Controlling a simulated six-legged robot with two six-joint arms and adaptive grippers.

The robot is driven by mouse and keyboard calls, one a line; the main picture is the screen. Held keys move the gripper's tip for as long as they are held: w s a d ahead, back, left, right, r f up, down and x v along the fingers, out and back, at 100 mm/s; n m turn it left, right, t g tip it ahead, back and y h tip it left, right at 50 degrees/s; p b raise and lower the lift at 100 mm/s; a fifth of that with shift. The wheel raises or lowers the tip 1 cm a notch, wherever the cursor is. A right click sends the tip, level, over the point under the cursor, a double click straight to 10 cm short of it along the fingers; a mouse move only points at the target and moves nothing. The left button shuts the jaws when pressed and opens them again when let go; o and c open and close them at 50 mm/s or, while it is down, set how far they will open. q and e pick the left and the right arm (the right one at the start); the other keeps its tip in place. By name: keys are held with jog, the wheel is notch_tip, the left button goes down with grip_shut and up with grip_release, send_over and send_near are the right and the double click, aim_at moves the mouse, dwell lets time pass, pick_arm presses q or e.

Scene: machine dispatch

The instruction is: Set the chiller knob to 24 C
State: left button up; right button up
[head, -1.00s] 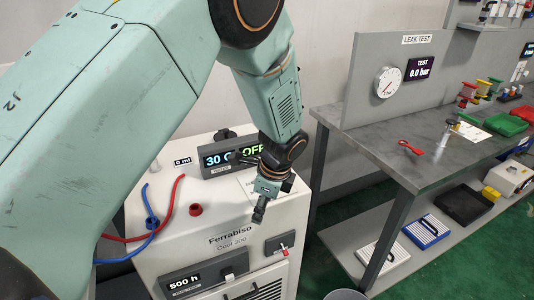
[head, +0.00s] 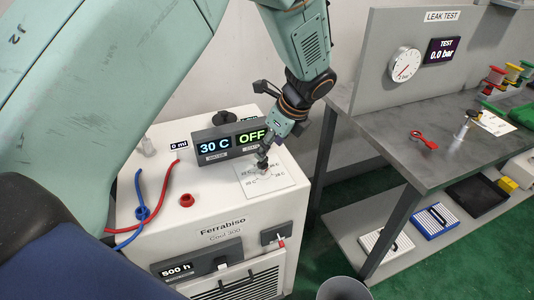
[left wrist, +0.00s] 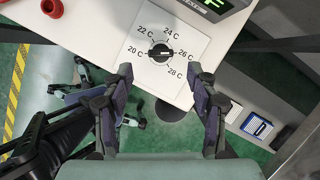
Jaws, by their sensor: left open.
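The chiller knob (left wrist: 160,52) is a round black knob on a white dial card (left wrist: 137,62), marked from 20 C to 28 C. Its bar lies roughly crosswise in the left wrist view; I cannot tell for certain which mark it points to. In the head view the card (head: 281,183) lies on top of the white chiller (head: 215,214), below a display (head: 217,145) reading 30 C and OFF. My left gripper (left wrist: 160,76) is open and empty, its fingertips apart on either side just short of the knob. In the head view the gripper (head: 266,153) hangs over the card. My right gripper is not in view.
A red cap (head: 187,200) and a blue and a red hose (head: 141,212) are on the chiller's left side. A lever switch (head: 281,241) is on its front. A grey leak-test bench (head: 405,150) stands at the right, and a grey bin (head: 343,290) below.

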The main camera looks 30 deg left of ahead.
aim_at(265, 160)
pick_arm(q)
jog(key=x, duration=0.6)
jog(key=shift+w+a+r+b, duration=0.1)
jog(key=shift+b, duration=0.2)
jog(key=shift+s+d+r, duration=0.2)
jog(key=shift+s+r, duration=0.1)
jog(key=shift+w+a+f, duration=0.15)
jog(key=shift+w+f, duration=0.1)
jog(key=shift+w, duration=0.1)
jog(key=c, duration=0.5)
jog(key=shift+s+r, duration=0.1)
jog(key=shift+s, duration=0.05)
jog(key=c, duration=0.6)
